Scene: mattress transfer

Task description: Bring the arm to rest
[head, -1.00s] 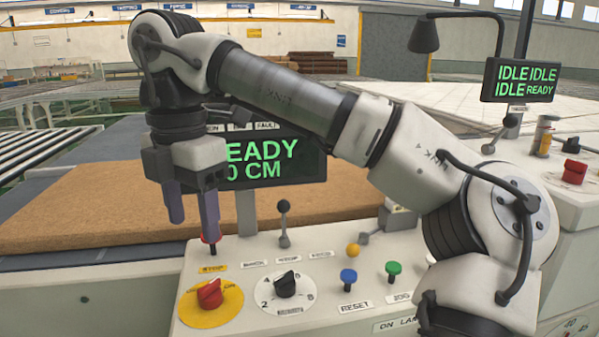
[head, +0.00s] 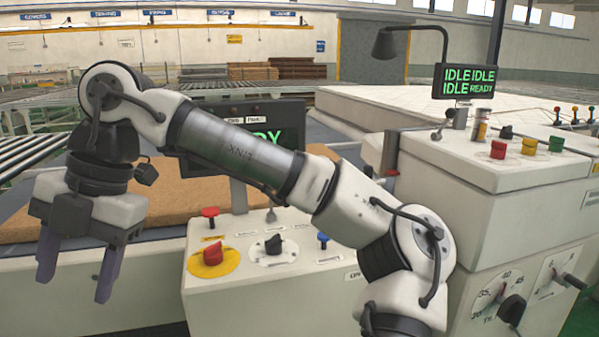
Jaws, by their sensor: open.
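My gripper (head: 76,270) hangs at the lower left in the head view, fingers pointing down. Its two fingers are apart with nothing between them. It is in front of the brown mattress slab (head: 185,195) and left of the near control panel (head: 300,285). No contact with either shows. My arm reaches from the lower right up across the panel to the gripper. It hides part of the green-lettered display (head: 285,125) and part of the panel.
The near panel carries a red knob on a yellow disc (head: 213,255), a black dial (head: 273,243), a red mushroom button (head: 209,215) and a blue button (head: 323,239). A second console (head: 500,190) with buttons and dials stands right. A lamp (head: 388,45) and a small idle display (head: 465,80) rise behind.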

